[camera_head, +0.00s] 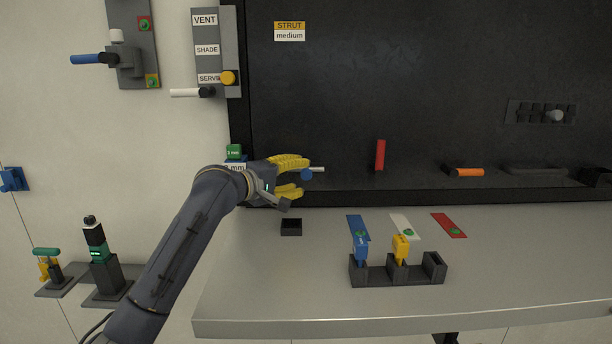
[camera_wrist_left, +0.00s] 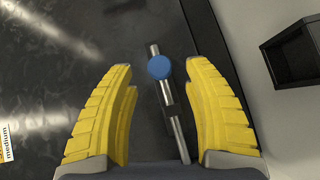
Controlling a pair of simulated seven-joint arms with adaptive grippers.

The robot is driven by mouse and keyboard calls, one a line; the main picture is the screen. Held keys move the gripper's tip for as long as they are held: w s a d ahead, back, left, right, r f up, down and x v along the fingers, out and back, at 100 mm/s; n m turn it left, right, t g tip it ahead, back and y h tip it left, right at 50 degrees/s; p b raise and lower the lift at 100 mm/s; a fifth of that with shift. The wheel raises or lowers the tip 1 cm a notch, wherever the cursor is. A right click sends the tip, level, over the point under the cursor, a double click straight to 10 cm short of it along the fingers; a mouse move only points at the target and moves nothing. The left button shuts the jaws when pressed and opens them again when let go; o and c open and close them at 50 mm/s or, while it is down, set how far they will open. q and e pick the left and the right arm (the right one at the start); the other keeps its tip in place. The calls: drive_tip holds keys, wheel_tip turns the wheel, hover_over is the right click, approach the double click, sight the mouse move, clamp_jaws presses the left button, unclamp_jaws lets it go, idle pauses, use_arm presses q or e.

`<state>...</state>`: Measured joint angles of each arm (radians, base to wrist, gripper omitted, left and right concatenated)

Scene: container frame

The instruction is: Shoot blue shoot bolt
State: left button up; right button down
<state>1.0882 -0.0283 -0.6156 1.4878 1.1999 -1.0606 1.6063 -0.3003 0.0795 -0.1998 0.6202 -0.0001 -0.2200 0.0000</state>
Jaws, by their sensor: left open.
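The blue shoot bolt has a round blue knob (camera_head: 307,174) on a silver rod, low on the dark panel just above the worktop. In the left wrist view the blue knob (camera_wrist_left: 159,67) and the rod (camera_wrist_left: 181,140) lie between my fingers, with a gap on both sides. My left gripper (camera_head: 300,176) is open around the bolt, yellow fingers above and below it; it also shows in the left wrist view (camera_wrist_left: 160,80). Part of the bolt is hidden behind the gripper in the head view. My right gripper is not in view.
A small black box (camera_head: 291,227) sits on the worktop (camera_head: 270,290) below the gripper. A black rack (camera_head: 376,274) holds a blue and a yellow piece. A red handle (camera_head: 380,155) and an orange handle (camera_head: 464,172) are along the panel to the right.

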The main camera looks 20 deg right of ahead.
sight(303, 175)
use_arm(q)
drive_tip(key=shift+x, duration=1.75)
drive_tip(key=shift+c, duration=0.5)
clamp_jaws()
